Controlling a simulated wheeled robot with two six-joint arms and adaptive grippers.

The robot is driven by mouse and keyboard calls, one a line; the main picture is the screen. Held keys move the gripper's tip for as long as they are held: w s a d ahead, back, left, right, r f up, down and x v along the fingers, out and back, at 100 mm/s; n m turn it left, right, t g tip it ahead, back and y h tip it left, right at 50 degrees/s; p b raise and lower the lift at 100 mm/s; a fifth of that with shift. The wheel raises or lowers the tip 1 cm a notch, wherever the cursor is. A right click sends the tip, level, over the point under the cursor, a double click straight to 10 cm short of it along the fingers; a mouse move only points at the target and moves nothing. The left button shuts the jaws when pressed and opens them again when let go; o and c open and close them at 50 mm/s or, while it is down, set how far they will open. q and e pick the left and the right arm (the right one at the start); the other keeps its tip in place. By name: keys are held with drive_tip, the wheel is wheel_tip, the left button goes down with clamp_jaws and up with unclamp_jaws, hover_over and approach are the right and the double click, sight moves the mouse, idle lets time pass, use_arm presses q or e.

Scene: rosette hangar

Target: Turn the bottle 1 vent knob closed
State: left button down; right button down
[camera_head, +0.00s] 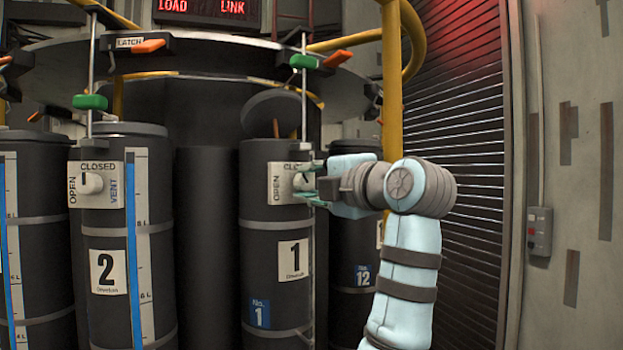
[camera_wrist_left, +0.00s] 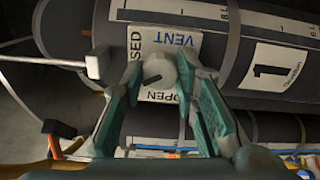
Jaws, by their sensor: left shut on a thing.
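Bottle 1 (camera_head: 262,231) is a dark cylinder with a white "1" label. Its white vent plate (camera_head: 278,170) reads CLOSED along the top and OPEN along the left side. The pale round vent knob (camera_head: 300,181) is partly hidden by my left gripper (camera_head: 312,185). That gripper is shut on the knob from the right. In the left wrist view, the green fingers (camera_wrist_left: 165,95) stand either side of the knob (camera_wrist_left: 162,71). The knob's dark mark lies roughly sideways, nearer the CLOSED side than OPEN. My right gripper is not in view.
Bottle 2 (camera_head: 108,235), with its own vent knob (camera_head: 92,183), stands to the left. Bottle 12 (camera_head: 350,245) is behind to the right. A rack ring with orange latches (camera_head: 149,46) and green clamps (camera_head: 303,61) hangs above. Yellow pipes (camera_head: 392,75) rise behind my arm.

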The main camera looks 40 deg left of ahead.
use_arm(q)
drive_tip(key=m+p, duration=0.1)
drive_tip(key=m, duration=0.5)
drive_tip(key=shift+f, duration=0.1)
idle(0.5)
